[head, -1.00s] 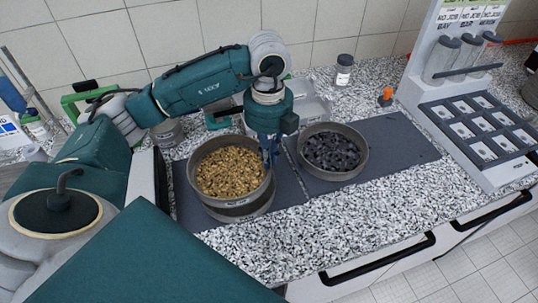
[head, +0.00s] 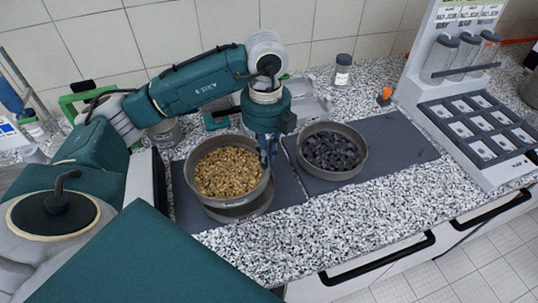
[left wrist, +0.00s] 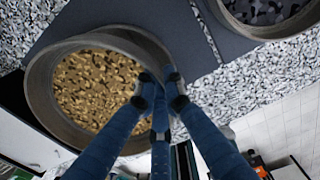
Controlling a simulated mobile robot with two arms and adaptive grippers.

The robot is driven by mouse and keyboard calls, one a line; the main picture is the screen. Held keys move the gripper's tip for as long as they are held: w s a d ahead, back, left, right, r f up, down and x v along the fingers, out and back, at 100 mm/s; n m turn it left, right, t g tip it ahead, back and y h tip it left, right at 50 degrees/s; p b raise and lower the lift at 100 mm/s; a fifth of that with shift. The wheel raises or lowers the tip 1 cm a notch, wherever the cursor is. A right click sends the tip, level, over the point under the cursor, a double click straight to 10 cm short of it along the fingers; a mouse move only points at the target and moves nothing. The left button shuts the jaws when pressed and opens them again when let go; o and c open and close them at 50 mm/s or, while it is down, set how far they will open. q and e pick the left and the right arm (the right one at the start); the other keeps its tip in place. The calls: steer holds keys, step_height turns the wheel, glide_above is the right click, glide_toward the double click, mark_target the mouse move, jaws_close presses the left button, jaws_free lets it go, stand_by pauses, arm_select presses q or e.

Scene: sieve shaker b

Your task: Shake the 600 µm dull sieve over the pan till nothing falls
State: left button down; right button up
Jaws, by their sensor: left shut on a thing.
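A dull grey sieve (head: 266,183) full of tan grains (head: 228,172) is held over a grey pan (head: 244,212) on the dark mat. The sieve sits a little left of the pan, with a gap between them. My left gripper (head: 267,158) is shut on the sieve's right rim. In the left wrist view the sieve wall (left wrist: 40,95) and its grains (left wrist: 95,85) show beside my blue fingers (left wrist: 160,88). The pan's inside is mostly hidden under the sieve. My right gripper is not in view.
A second round vessel (head: 361,165) with dark lumps (head: 331,151) stands on the mat (head: 398,140) to the right. A small lidded jar (head: 342,72) and an orange item (head: 385,96) are behind it. The front counter (head: 330,225) is clear.

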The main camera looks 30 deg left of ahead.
arm_select(q)
steer(key=shift+w+d, duration=0.35)
steer(key=shift+d, duration=0.2)
steer(key=shift+w+d, duration=0.3)
steer(key=shift+d, duration=0.25)
steer(key=shift+s+a, duration=0.35)
steer(key=shift+a, duration=0.2)
steer(key=shift+s+a, duration=0.35)
steer(key=shift+a, duration=0.2)
steer(key=shift+w+d, duration=0.35)
steer(key=shift+d, duration=0.2)
steer(key=shift+w+d, duration=0.35)
steer(key=shift+d, duration=0.2)
steer(key=shift+a, duration=0.1)
